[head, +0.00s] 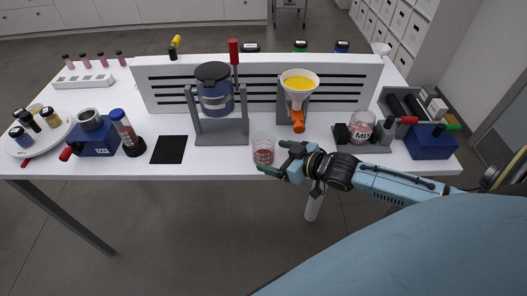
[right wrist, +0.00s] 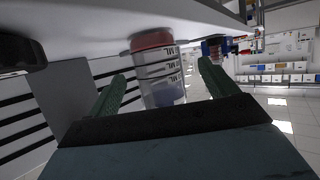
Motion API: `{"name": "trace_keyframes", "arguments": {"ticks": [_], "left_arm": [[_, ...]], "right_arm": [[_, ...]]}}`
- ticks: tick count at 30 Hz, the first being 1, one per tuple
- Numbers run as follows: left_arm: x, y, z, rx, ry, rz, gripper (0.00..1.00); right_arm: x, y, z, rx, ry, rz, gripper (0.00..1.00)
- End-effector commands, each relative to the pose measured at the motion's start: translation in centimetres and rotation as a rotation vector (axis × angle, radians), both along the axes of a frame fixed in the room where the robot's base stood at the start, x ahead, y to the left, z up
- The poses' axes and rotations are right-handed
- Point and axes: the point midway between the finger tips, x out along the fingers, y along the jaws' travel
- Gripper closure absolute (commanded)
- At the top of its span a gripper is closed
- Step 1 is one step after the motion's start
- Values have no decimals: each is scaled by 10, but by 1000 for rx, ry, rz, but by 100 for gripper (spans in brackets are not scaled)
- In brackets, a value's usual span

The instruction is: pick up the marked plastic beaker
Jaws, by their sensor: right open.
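The marked plastic beaker (head: 263,152) is clear, with red at its bottom, and stands upright near the table's front edge. In the right wrist view the beaker (right wrist: 158,72) shows dark graduation marks and lies between the fingers in the picture, with its red end toward the table at the top. My right gripper (head: 275,157) is open, its fingers pointing left at the beaker's right side. In the right wrist view the gripper (right wrist: 163,72) has a finger on either side of the beaker, with visible gaps. I cannot tell how deep the beaker sits between them. My left gripper is not seen.
A stand with a blue jar (head: 214,95) is behind and left of the beaker. An orange-tipped funnel (head: 299,85) with yellow contents is behind right. A MIX beaker (head: 361,126) stands right, near a blue box (head: 430,143). A black mat (head: 169,149) lies left.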

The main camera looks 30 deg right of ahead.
Motion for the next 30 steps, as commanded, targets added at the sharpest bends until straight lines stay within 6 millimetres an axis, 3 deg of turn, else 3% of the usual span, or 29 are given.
{"name": "trace_keyframes", "arguments": {"ticks": [13, 24, 30], "left_arm": [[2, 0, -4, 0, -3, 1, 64], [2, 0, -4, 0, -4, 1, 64], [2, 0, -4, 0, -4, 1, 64]], "right_arm": [[41, 9, -17, 1, -2, 0, 15], [47, 11, -20, -1, 0, 0, 15], [47, 11, -20, -1, 0, 0, 41]]}}
